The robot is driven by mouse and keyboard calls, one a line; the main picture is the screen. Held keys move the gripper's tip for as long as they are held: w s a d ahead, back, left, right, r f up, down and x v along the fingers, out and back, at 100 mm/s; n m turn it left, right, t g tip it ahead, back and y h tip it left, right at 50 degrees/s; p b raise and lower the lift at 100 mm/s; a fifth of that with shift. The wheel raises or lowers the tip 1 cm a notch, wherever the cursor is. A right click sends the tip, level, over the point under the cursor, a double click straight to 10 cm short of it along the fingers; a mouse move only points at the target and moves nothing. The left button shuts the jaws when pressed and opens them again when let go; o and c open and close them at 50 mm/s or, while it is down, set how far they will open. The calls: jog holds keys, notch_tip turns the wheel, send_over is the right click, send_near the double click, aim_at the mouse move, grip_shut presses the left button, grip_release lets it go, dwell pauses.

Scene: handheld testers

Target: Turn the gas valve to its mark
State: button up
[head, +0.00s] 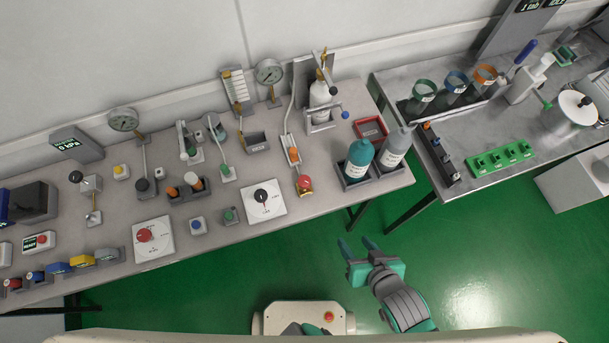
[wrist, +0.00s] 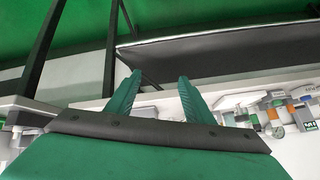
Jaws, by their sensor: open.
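Several knobs on the bench could be the gas valve, and I cannot tell which it is. A black knob (head: 262,196) sits on a white marked plate (head: 273,209) near the bench's front edge. A red knob (head: 145,235) sits on another white plate (head: 160,251) farther left. A small red knob (head: 305,182) on a brass base stands at the front end of a pipe. The marks are too small to read. My gripper (head: 357,243) is open and empty over the green floor, in front of the bench's right end. Its fingers show in the wrist view (wrist: 160,78), apart.
A white gas cylinder (head: 320,96) stands at the back of the bench (head: 230,255). Teal and grey bottles (head: 358,160) stand in a holder at its right front corner, near my gripper. A second table (head: 465,180) lies to the right. The floor between is clear.

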jog(key=w+r+g, duration=0.1)
jog(key=w+r, duration=0.1)
jog(key=w, duration=0.2)
jog(key=w+a+r+g, duration=0.1)
jog(key=w+g, duration=0.1)
jog(key=w, duration=0.2)
jog(key=w+r+g, duration=0.1)
jog(key=w+r, duration=0.1)
jog(key=w, duration=0.2)
jog(key=shift+w+a+r+n+g+h, duration=0.25)
jog(key=shift+a+r+n+g+h, duration=0.05)
jog(key=shift+n+g+h, duration=0.1)
jog(key=w+a+r+g, duration=0.1)
jog(key=w+a+r, duration=0.2)
jog(key=a+r, duration=0.2)
jog(key=n+g+h, duration=0.2)
send_near(304, 180)
notch_tip(304, 180, down, 8)
jog(key=shift+d+f, duration=0.1)
jog(key=shift+d, duration=0.05)
jog(key=c, duration=1)
jog(key=shift+c, duration=0.2)
